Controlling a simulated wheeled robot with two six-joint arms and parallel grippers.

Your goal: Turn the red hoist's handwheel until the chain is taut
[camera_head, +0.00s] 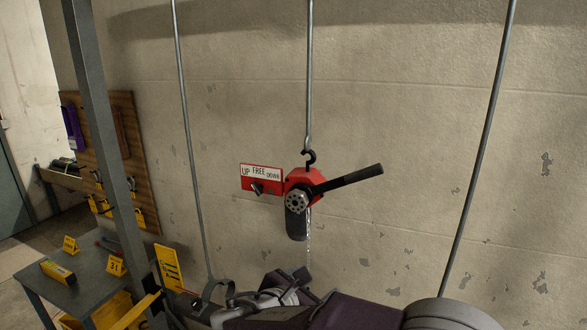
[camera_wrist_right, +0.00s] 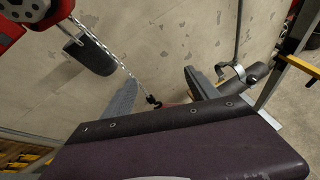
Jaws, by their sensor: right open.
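The red hoist (camera_head: 303,182) hangs by a black hook from a rod in front of the wall. Its grey handwheel (camera_head: 296,201) faces me, with a black lever up to the right. The right wrist view shows the handwheel (camera_wrist_right: 38,13) at its upper left edge. The chain (camera_head: 308,237) runs down from the hoist to a dark hook (camera_wrist_right: 153,101); what the hook holds is hidden, and I cannot tell how tight the chain is. My right gripper (camera_head: 290,284) is below the hoist, open and apart from the handwheel. My left gripper is not in view.
A red plate (camera_head: 247,184) reading UP, FREE, DOWN carries a black selector left of the hoist. A pipe with a hanger clamp (camera_head: 217,289) lies low, left of my right gripper. A grey post (camera_head: 105,130) and small table (camera_head: 84,275) stand left. The wall right is clear.

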